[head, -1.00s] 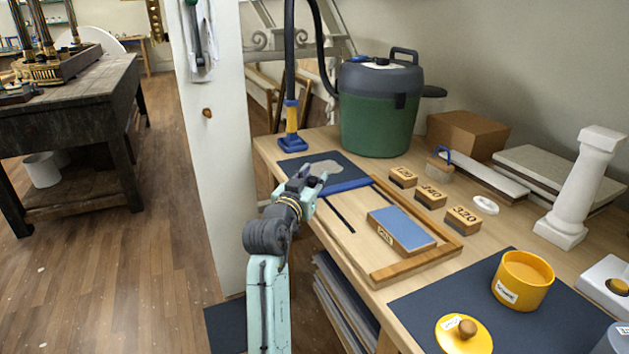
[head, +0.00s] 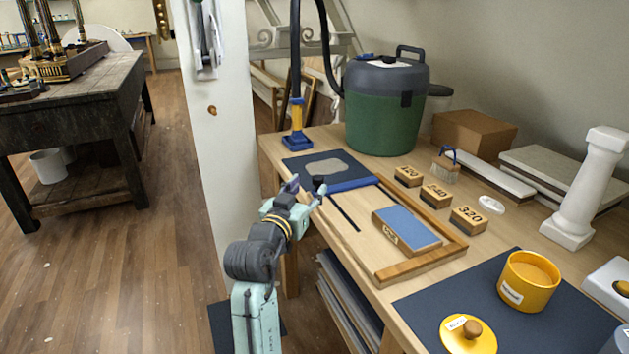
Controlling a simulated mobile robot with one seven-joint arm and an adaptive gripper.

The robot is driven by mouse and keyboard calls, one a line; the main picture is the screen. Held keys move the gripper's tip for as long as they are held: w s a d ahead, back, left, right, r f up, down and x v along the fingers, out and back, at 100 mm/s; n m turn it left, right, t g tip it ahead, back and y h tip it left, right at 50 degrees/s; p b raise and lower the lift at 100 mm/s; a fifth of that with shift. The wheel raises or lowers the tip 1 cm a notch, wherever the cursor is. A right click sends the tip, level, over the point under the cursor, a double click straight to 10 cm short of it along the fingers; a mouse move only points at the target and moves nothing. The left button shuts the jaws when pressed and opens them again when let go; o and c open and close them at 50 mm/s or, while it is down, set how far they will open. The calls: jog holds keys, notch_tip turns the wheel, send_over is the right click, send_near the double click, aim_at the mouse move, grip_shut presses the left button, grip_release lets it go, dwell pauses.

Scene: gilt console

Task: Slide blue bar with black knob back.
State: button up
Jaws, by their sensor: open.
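The blue bar (head: 352,185) lies across the far end of a wooden frame, along the near edge of a dark sheet. Its black knob (head: 319,181) stands at the bar's left end. My gripper (head: 308,188) is open at the knob, at the table's left edge. One finger shows left of the knob and the other in front of it to the right. I cannot tell whether either finger touches the knob.
Inside the wooden frame (head: 425,266) lies a blue-topped block (head: 410,226), with a dark slot (head: 343,212) left of it. The dark sheet (head: 298,166) bears a grey patch. A blue-footed hose stand (head: 298,138) and green vacuum (head: 383,124) stand behind. Numbered blocks (head: 436,194) sit to the right.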

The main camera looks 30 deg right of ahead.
jog(key=v, duration=0.5)
dwell(0.3)
